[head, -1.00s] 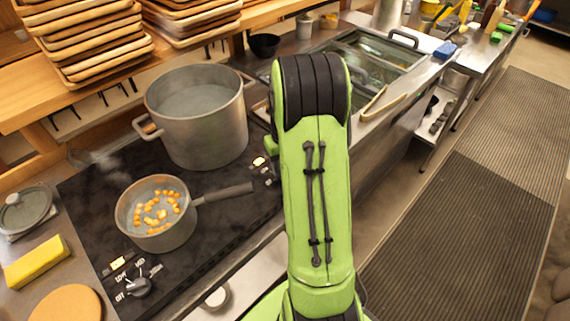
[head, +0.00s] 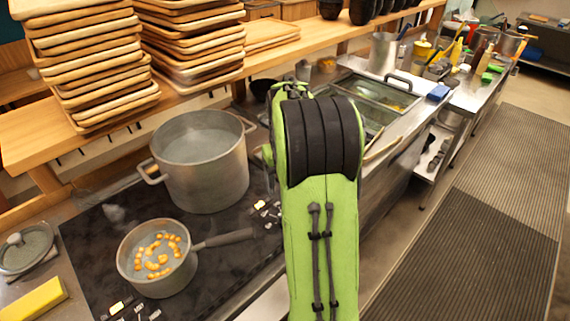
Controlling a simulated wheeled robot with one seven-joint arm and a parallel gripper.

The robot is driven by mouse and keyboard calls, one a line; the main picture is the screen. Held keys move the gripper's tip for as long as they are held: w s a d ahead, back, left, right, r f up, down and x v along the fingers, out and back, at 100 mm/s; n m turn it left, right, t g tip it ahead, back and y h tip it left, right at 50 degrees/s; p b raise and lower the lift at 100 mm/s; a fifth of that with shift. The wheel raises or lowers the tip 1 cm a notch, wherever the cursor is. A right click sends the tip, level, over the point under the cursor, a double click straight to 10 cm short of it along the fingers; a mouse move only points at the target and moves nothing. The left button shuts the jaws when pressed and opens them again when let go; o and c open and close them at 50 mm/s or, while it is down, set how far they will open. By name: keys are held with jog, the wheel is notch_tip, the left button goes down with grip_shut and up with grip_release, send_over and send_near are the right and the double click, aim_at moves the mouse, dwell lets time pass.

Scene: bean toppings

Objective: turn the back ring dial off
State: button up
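The black cooktop (head: 90,260) carries a large metal pot (head: 205,175) towards the back and a small saucepan (head: 160,285) nearer the front. Beside the large pot, a lit indicator and dial markings (head: 265,208) show at the cooktop edge, just left of my green arm. The dial there is not clearly visible; my arm may cover part of it. Another lit indicator (head: 118,307) with markings sits at the bottom edge near the saucepan; its dial is mostly cut off. My gripper is not in view, and my arm's upper links fill the middle.
The saucepan holds orange pieces, and its handle (head: 225,238) points towards my arm. Stacked wooden trays (head: 90,75) stand on a shelf behind. Sunken metal containers (head: 375,92) are beyond my arm.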

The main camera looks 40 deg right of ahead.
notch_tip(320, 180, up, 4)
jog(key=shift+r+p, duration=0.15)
jog(key=shift+p, duration=0.15)
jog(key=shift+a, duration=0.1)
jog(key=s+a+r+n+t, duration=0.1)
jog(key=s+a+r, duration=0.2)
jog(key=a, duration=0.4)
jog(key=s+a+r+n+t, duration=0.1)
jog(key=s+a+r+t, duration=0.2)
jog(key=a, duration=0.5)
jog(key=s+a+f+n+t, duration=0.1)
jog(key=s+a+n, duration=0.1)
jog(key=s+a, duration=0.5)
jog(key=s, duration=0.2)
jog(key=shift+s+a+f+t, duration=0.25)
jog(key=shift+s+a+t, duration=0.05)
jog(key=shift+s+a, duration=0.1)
